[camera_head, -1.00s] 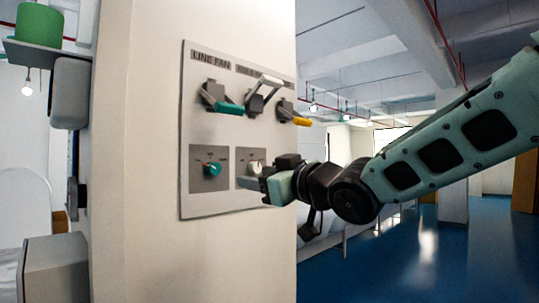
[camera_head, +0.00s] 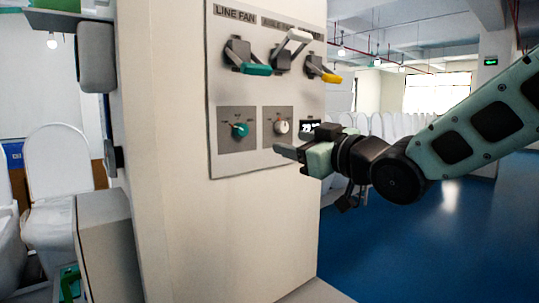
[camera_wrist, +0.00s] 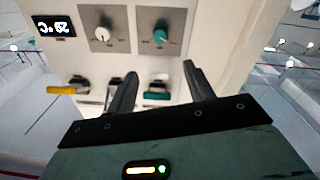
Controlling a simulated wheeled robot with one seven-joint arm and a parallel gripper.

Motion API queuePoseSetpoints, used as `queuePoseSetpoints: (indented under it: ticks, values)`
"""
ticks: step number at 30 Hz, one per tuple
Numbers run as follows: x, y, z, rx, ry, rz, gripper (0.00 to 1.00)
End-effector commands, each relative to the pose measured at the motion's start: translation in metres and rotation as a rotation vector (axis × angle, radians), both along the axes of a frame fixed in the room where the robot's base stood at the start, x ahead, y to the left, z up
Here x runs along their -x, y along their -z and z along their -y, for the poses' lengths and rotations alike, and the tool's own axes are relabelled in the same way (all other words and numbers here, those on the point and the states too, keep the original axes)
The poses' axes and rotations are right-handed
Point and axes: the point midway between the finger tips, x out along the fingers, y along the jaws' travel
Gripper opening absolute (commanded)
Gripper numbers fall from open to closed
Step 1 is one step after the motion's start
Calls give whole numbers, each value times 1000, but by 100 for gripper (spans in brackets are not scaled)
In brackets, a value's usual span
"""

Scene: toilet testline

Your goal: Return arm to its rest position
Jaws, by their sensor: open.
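My gripper (camera_head: 290,155) is at the end of my arm, in front of the lower right part of a control panel in the head view. In the wrist view my gripper (camera_wrist: 158,82) shows two dark fingers spread apart with nothing between them. The grey panel (camera_head: 228,100) carries a teal lever (camera_head: 255,69), a white lever (camera_head: 299,36) and a yellow lever (camera_head: 325,75). Below them are a teal knob (camera_head: 239,130) and a white knob (camera_head: 281,127). In the head view the fingers appear apart from the knobs; the exact gap is unclear.
The panel is on a pale pillar (camera_head: 165,130). A small display (camera_head: 309,129) is partly behind my gripper. Blue floor (camera_head: 400,240) is open at the right.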

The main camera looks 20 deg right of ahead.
Motion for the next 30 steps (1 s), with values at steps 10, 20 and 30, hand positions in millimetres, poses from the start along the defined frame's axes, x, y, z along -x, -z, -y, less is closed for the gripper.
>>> queuePoseSetpoints:
  ticks: [10,20,30]
  values:
    - [1,77,-24,17,-10,-177,52]
    - [71,297,-90,155,-57,-791,52]
    - [210,452,-116,414,-118,-1373,52]
